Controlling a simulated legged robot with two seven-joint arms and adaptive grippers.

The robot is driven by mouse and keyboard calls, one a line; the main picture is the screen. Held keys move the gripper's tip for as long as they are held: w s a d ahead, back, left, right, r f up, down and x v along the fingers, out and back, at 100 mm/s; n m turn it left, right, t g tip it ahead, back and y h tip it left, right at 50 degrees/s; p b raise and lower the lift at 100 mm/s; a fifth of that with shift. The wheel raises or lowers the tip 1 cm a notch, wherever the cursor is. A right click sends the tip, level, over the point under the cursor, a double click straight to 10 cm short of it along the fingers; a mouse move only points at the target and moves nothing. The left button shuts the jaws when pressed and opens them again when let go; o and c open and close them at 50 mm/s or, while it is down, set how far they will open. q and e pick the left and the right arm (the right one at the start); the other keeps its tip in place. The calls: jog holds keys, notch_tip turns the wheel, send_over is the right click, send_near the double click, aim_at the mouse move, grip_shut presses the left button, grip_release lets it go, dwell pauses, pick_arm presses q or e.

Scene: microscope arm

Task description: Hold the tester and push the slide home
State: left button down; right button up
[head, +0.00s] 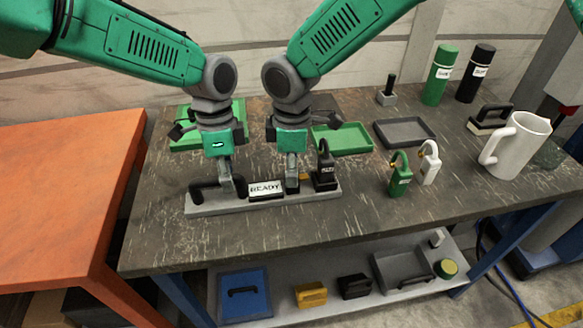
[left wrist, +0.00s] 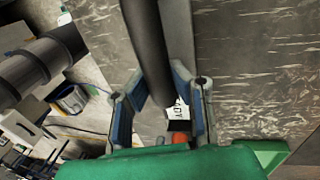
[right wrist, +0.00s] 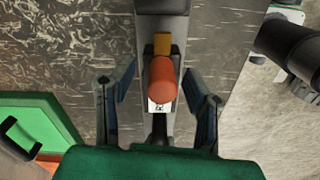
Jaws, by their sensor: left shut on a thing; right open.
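The tester is a long grey base (head: 225,205) on the workbench, with a black handle (head: 205,190) at its left end and a white "READY" plate (head: 265,188) in the middle. My left gripper (head: 232,187) is shut on the handle, whose dark bar (left wrist: 150,50) runs between its fingers in the left wrist view. My right gripper (head: 292,187) is open over the base, right of the plate. In the right wrist view, an orange-red knob (right wrist: 163,82) stands between its spread fingers, apart from both. A yellow block (right wrist: 162,43) sits beyond the knob. In the head view the gripper hides the knob.
A black padlock (head: 325,172) stands close to the right gripper. Green (head: 400,177) and white (head: 429,163) padlocks and a white mug (head: 515,145) stand further right. Green (head: 343,138) and grey (head: 404,133) trays lie behind. The bench front is clear.

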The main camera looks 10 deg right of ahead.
aim_at(306, 175)
pick_arm(q)
jog(key=shift+r, duration=0.1)
pick_arm(e)
jog(key=shift+f, duration=0.2)
jog(key=shift+c, duration=0.5)
grip_shut()
jog(key=shift+d, duration=1.5)
jog(key=shift+o, duration=0.5)
grip_release()
jog(key=shift+a, duration=0.1)
jog(key=shift+r, duration=0.1)
notch_tip(306, 175, up, 12)
